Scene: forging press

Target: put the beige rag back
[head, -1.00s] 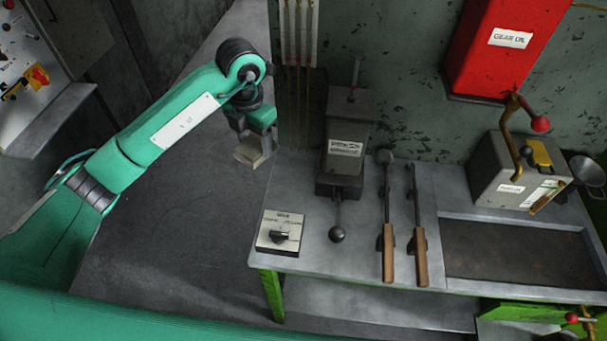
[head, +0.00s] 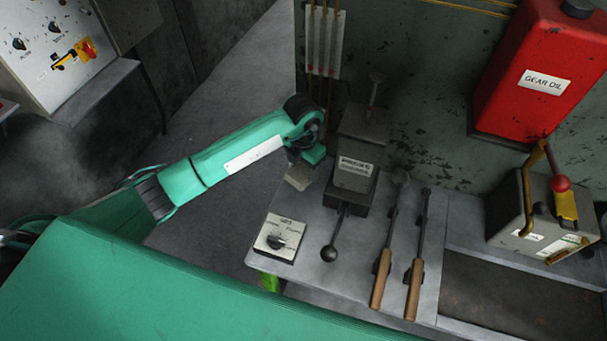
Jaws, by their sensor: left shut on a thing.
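The beige rag (head: 299,177) is a small pale block-shaped bundle at the end of my left arm. My left gripper (head: 304,166) is shut on it, over the back left edge of the grey bench (head: 310,225), just left of the dark lever box (head: 357,165). Whether the rag touches the bench top I cannot tell. The gripper's fingers are mostly hidden by the wrist. My right gripper does not show.
A switch box (head: 280,240) stands at the bench's front left corner. Two wooden-handled tools (head: 381,278) lie right of the lever box. A red gear oil can (head: 535,80) and a grey box with a crank (head: 540,215) are further right. Some bare bench lies behind the switch box.

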